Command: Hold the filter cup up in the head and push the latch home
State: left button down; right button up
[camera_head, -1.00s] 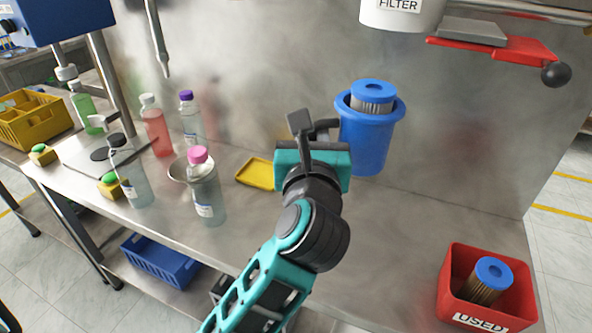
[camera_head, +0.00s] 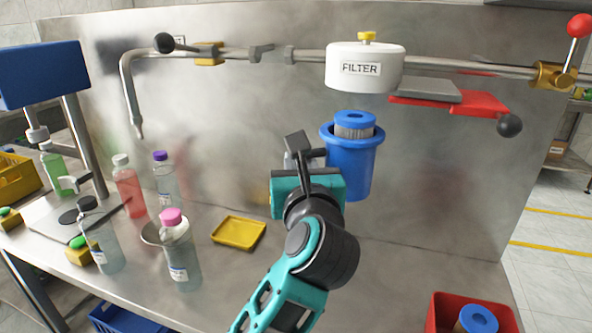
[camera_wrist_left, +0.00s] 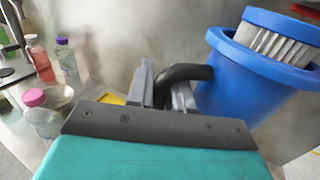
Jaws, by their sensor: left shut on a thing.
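The blue filter cup (camera_head: 347,179) is upright with a pleated, blue-topped filter (camera_head: 354,124) sticking out of it. My left gripper (camera_head: 307,157) is shut on the cup's dark handle; in the left wrist view the fingers close around the handle (camera_wrist_left: 188,73). The cup hangs in the air just below the white head (camera_head: 364,68) labelled FILTER, with a small gap between them. The latch, a red plate (camera_head: 480,107) with a black ball knob (camera_head: 510,125), sticks out to the right of the head under a grey plate. My right gripper is not in view.
A pipe (camera_head: 290,55) runs along the back wall, with a red-knobbed valve (camera_head: 580,25) at right. Bottles, a yellow tray (camera_head: 238,233) and a scale stand at left on the bench. A red bin (camera_head: 445,305) with a used filter is at lower right.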

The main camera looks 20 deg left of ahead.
pick_arm(q)
jog(key=w+r+p, duration=0.1)
jog(key=w+r, duration=0.4)
jog(key=w, duration=0.4)
jog(key=shift+r, duration=0.2)
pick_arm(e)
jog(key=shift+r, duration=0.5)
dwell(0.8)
pick_arm(q)
jog(key=shift+w, duration=0.1)
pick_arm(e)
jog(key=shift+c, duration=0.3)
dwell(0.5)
